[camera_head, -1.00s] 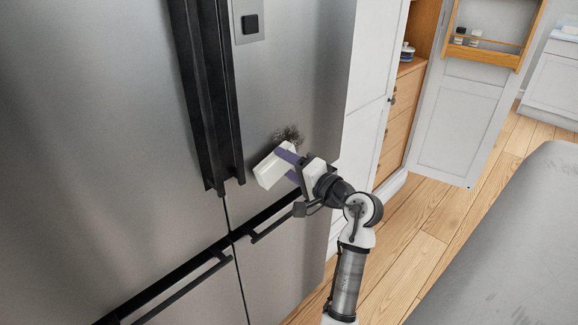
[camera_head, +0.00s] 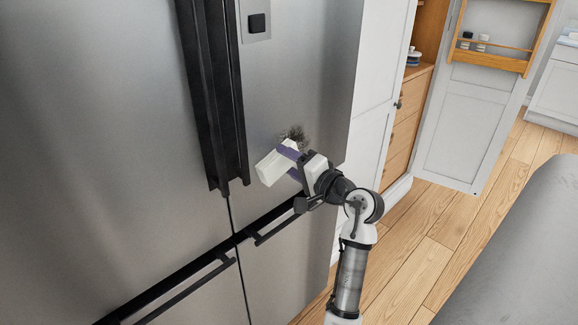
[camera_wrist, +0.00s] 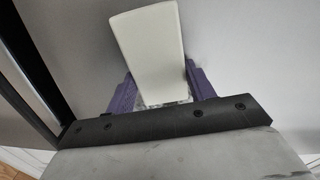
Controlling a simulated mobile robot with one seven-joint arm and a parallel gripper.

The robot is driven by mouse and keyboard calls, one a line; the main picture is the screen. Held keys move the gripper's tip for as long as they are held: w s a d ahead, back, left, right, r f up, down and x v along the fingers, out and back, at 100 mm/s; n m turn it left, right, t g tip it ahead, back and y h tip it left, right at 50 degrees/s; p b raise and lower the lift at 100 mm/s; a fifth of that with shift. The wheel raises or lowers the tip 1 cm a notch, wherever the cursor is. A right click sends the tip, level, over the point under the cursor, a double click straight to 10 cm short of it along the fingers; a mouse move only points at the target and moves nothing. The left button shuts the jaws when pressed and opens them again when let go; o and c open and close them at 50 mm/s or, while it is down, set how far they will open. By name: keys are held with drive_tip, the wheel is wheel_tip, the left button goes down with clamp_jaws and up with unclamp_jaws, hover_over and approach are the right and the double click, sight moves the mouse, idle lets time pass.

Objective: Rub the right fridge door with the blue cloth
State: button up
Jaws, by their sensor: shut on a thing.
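The right fridge door (camera_head: 315,75) is brushed steel, with a dark speckled smudge (camera_head: 294,133) on its lower part. My gripper (camera_head: 288,163) has purple fingers and is shut on a white, block-like thing (camera_head: 272,168), just below and left of the smudge. In the wrist view the white block (camera_wrist: 149,45) stands between the purple fingers (camera_wrist: 162,88), close to the steel surface. I cannot tell whether it touches the door. It looks white, and no blue cloth shows in either view.
Long black vertical handles (camera_head: 213,100) run left of my gripper. A black horizontal handle (camera_head: 275,225) lies below it, on the lower drawer. A white cabinet (camera_head: 372,90) stands to the right. A grey rounded surface (camera_head: 520,240) fills the lower right, with wooden floor (camera_head: 445,215) between.

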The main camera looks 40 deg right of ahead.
sight(314, 138)
drive_tip(key=d+b, duration=0.4)
drive_tip(key=d, duration=0.1)
drive_tip(key=d+b, duration=0.3)
drive_tip(key=shift+w+d+f, duration=0.1)
drive_tip(key=shift+w+f, duration=0.05)
drive_tip(key=shift+w, duration=0.25)
drive_tip(key=shift+w+d+b, duration=0.2)
drive_tip(key=shift+d+b, duration=1.2)
drive_tip(key=shift+d, duration=1.05)
drive_tip(key=shift+b, duration=0.6)
drive_tip(key=shift+a, duration=0.1)
